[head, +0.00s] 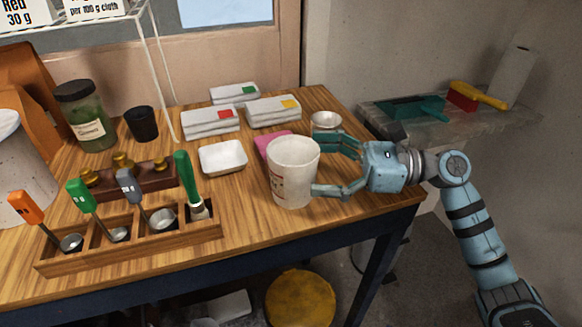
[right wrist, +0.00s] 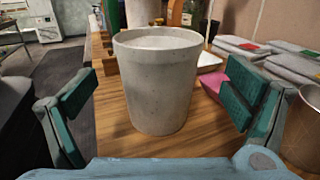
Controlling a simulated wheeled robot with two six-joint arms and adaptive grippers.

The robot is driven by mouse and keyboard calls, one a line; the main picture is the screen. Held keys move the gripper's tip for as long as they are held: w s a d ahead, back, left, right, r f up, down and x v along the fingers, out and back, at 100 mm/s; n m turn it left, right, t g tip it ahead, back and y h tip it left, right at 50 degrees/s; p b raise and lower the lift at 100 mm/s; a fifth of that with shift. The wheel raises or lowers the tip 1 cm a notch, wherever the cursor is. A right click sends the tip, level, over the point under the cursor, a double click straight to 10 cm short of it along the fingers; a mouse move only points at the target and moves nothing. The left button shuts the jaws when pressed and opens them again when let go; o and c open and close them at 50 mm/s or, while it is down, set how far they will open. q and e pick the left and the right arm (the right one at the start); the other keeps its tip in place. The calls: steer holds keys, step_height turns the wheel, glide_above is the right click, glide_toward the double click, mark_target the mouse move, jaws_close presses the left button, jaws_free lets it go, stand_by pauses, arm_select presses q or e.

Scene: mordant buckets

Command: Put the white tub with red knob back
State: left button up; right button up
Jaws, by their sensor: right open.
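A whitish tub (head: 293,172) stands upright near the table's right front edge, with some red printing low on its left side. In the right wrist view the tub (right wrist: 160,85) shows its pale contents or inside at the top. I see no red knob on it. My right gripper (head: 328,167) is open at the tub's right side in the head view. In the right wrist view my right gripper (right wrist: 165,98) has one finger on each side of the tub, with gaps between. My left gripper is not in view.
A pink item (head: 268,141) lies behind the tub, beside a small metal cup (head: 326,121). A white dish (head: 223,157) and a wooden rack (head: 130,240) of scoops stand left. White packs (head: 211,122) lie at the back. A side shelf (head: 440,120) is right.

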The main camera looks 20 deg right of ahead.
mark_target(293, 161)
steer(key=x, duration=0.1)
steer(key=p+x, duration=0.1)
steer(key=x, duration=0.2)
steer(key=shift+s+a+r, duration=0.1)
steer(key=shift+r, duration=0.15)
steer(key=shift+a+f, duration=0.15)
steer(key=c, duration=1.4)
